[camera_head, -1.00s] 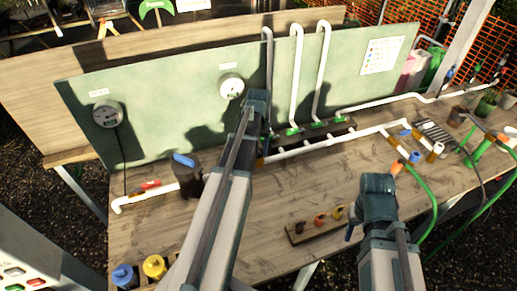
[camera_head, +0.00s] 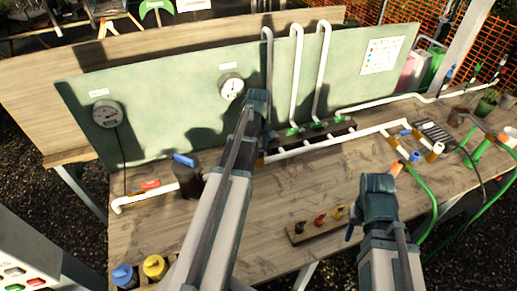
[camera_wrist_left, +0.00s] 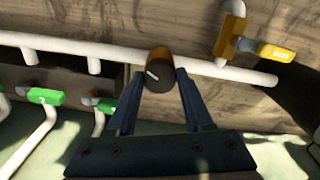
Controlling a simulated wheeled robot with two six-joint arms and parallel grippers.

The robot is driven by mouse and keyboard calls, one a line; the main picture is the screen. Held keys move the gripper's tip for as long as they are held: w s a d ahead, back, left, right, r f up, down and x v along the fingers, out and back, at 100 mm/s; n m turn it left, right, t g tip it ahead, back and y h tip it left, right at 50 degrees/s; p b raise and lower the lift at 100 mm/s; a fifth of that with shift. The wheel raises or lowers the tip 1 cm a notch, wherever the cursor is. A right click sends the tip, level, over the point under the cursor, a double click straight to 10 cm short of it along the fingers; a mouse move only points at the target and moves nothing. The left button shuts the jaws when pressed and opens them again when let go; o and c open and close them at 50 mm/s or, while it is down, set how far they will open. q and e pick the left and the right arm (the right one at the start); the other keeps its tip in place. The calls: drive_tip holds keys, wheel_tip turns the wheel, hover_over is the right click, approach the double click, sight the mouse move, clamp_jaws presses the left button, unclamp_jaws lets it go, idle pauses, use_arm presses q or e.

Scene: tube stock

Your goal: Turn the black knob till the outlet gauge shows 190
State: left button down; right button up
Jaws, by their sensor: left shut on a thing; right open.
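The black knob (camera_wrist_left: 157,76) has a white pointer mark and a brass-coloured base on the white pipe in the left wrist view. My left gripper (camera_wrist_left: 159,71) is shut on it, one finger on each side. In the head view my left arm hides the knob and the fingertips. Two round gauges hang on the green panel: a left gauge (camera_head: 109,114) and a right gauge (camera_head: 231,87). Their labels and numbers are too small to read, so I cannot tell which is the outlet gauge. My right gripper (camera_head: 377,184) is open, above the bench's front part.
Green-handled valves (camera_wrist_left: 45,96) sit to the left of the knob, and a yellow valve handle (camera_wrist_left: 276,52) to the right. A small wooden rack (camera_head: 318,225) lies near the right gripper. The wooden bench top (camera_head: 280,190) has bare room between the arms.

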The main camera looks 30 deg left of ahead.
sight(259, 150)
use_arm(q)
drive_tip(key=shift+n, duration=1)
drive_tip(key=shift+c, duration=1.5)
unclamp_jaws()
wheel_tip(259, 150, up, 14)
drive_tip(key=p, duration=1.4)
drive_tip(key=shift+f, duration=0.15)
